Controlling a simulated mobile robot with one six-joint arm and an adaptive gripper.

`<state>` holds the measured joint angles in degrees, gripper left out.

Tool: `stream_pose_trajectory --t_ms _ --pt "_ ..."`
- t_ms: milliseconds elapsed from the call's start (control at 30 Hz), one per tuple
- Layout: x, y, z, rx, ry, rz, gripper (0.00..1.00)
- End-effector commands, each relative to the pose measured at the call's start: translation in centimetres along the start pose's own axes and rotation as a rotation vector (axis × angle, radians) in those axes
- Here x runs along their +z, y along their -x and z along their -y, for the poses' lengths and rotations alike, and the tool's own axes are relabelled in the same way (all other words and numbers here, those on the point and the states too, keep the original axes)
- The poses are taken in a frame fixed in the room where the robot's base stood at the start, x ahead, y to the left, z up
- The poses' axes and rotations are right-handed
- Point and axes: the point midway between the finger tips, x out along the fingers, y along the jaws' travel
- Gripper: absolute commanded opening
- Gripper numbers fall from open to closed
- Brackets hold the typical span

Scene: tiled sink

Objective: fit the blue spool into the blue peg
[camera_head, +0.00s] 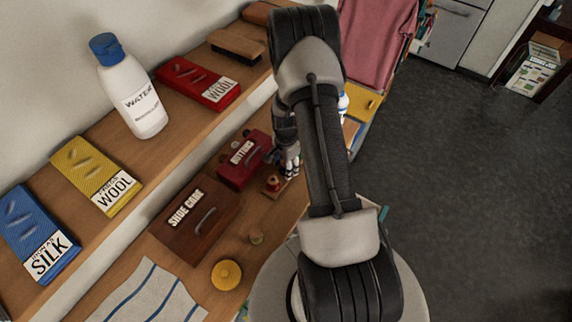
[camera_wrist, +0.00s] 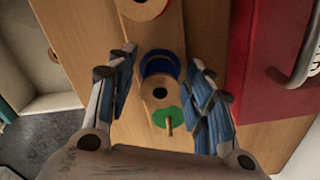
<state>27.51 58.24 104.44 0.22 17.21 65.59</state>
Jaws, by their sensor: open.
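In the wrist view a narrow wooden peg rack (camera_wrist: 172,22) runs between my fingers. The blue spool (camera_wrist: 160,92), with a pale wooden end and a dark hole, is in line with a blue area (camera_wrist: 163,52) on the rack. I cannot tell how much of that blue is thread or peg base; no blue peg tip shows. My gripper (camera_wrist: 166,88) is open, with a finger on each side of the spool and visible gaps. My gripper (camera_head: 290,163) also shows in the head view, partly behind my arm.
A green disc with a bare peg (camera_wrist: 167,118) lies nearer my palm. The red buttons box (camera_head: 243,160) stands close beside the gripper. The brown shoe care box (camera_head: 193,221) and a yellow round object (camera_head: 226,275) are nearer.

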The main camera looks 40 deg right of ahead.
Motion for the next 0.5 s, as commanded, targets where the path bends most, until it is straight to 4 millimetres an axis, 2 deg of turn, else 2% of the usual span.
stream_pose_trajectory --t_ms 167,500 --pt "-0.1 1.2 0.1 -0.003 0.000 -0.001 0.47" --pt "-0.1 8.4 0.1 -0.004 0.000 -0.002 0.47"
